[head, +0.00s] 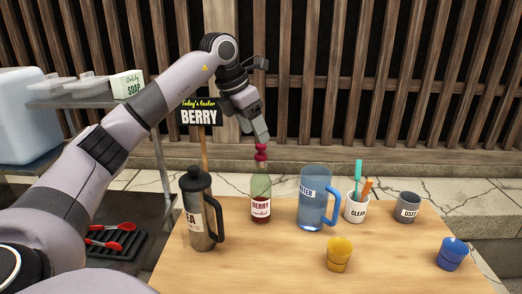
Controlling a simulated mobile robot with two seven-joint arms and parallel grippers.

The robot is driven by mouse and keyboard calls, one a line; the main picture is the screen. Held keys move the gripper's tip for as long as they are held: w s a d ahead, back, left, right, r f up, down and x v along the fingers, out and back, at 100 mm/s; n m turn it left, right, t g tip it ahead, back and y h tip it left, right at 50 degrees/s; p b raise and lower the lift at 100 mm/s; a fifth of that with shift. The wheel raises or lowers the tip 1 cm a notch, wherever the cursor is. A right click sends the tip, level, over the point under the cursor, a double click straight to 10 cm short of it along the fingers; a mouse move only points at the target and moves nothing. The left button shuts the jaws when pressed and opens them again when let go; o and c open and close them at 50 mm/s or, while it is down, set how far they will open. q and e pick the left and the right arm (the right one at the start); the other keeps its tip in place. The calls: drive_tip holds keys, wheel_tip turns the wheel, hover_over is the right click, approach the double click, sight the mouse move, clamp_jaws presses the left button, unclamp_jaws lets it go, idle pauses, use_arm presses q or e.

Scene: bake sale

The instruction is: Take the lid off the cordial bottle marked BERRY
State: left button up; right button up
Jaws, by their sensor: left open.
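The cordial bottle marked BERRY (261,205) stands upright on the wooden table, with dark red liquid in its lower part and a pale green upper part. Its red knobbed lid (261,153) shows at the top of the neck. My left gripper (261,138) is open and points down just above the lid, in line with it. Whether the fingertips touch the lid's knob I cannot tell. My right gripper is not in view.
A TEA press (196,215) stands left of the bottle, and a blue WATER jug (315,200) close on its right. Further right are a CLEAN cup (354,208) with spoons and a grey USED cup (407,207). Yellow (339,255) and blue (452,254) cups stand in front. A BERRY sign (199,112) stands behind.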

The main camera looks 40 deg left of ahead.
sight(259, 146)
use_arm(q)
drive_tip(key=x, duration=0.6)
drive_tip(key=shift+s+p, duration=0.2)
drive_tip(key=shift+p, duration=0.1)
drive_tip(key=c, duration=1.1)
